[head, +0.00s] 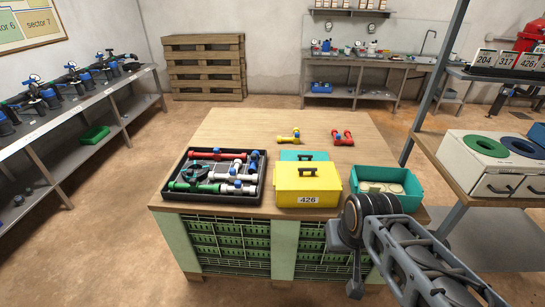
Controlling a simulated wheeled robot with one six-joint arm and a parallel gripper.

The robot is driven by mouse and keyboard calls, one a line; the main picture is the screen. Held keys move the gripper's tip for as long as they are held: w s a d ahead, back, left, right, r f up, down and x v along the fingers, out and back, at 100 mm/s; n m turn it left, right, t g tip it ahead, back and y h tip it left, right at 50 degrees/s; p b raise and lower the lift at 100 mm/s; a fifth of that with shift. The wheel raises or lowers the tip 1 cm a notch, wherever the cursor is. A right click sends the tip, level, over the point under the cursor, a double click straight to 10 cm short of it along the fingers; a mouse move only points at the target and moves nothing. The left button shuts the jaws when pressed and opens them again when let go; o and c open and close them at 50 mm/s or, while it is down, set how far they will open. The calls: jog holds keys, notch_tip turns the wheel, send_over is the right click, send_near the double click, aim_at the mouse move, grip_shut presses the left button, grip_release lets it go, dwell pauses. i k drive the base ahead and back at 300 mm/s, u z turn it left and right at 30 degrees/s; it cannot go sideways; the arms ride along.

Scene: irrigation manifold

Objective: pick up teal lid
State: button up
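The teal lid (290,155) lies on the wooden table just behind the yellow box, with a dark handle on top. The yellow box (307,187) hides much of it. The yellow box is closed, has a dark handle on top and bears the label 426. An open teal box (413,190) stands to its right with pale round things inside. My arm comes in from the lower right, in front of the teal box's lower edge. The fingers of my gripper do not show.
A black tray (262,172) of pipe fittings sits left of the yellow box. A yellow fitting (287,138) and a red fitting (342,138) lie behind. The table's (240,125) back left is clear. A shelf post (437,80) and bin unit (483,182) stand at right.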

aim_at(287, 155)
jog(key=u, duration=0.15)
jog(key=i, duration=1.15)
jog(key=z, duration=0.3)
